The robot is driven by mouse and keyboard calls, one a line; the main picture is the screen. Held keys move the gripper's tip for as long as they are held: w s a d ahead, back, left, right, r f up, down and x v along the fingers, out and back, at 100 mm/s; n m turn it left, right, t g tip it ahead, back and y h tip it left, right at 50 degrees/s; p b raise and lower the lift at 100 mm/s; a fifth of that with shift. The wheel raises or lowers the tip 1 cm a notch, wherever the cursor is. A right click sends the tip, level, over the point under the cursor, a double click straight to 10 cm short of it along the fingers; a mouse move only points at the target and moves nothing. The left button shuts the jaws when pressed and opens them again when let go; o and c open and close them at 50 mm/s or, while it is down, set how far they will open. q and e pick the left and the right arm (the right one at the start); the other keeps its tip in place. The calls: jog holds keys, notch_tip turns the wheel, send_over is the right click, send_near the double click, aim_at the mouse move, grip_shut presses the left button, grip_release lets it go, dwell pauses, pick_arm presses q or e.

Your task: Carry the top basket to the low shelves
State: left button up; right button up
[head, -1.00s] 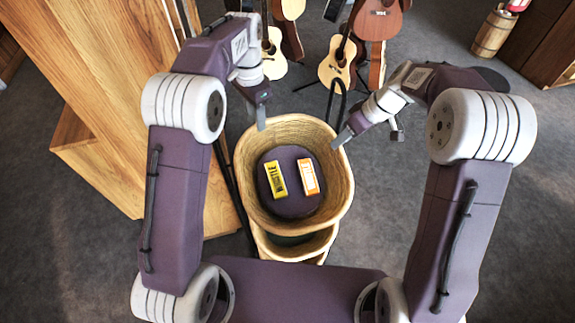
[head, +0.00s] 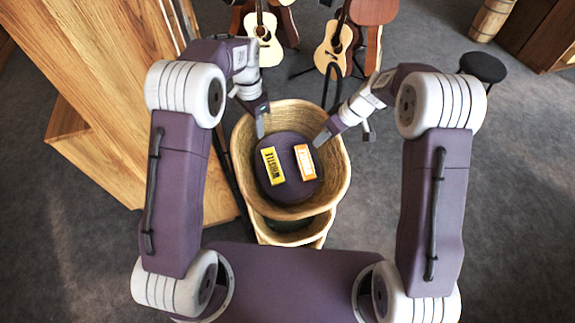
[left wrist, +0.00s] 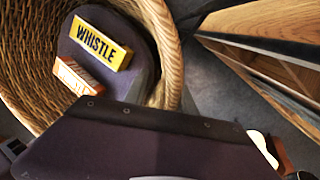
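The top basket (head: 340,190), round and woven, sits on another basket (head: 318,233) whose front rim shows below it. On its dark purple inner surface lie a yellow box (head: 272,166) marked WHISTLE and an orange-and-white box (head: 305,162). Both boxes also show in the left wrist view, yellow (left wrist: 101,37) and orange (left wrist: 74,76). My left gripper (head: 247,112) is at the far left rim, one finger over the inside; it looks open. My right gripper (head: 345,133) is open at the far right rim, one finger inside and one outside. Rim contact is unclear.
A tall wooden unit (head: 95,60) stands close on the left; whether it is the low shelves is unclear. Wooden shelving (left wrist: 270,60) shows in the left wrist view. Guitars (head: 333,48) stand behind the basket. A black stool (head: 483,67) is at right.

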pick_arm(q)
jog(key=shift+f, duration=0.3)
pick_arm(e)
jog(key=shift+w+a+f, duration=0.1)
jog(key=shift+f, duration=0.15)
pick_arm(q)
grip_shut()
pick_arm(e)
grip_shut()
pick_arm(q)
jog(key=shift+r, duration=0.15)
pick_arm(e)
jog(key=shift+r, duration=0.1)
dwell(0.6)
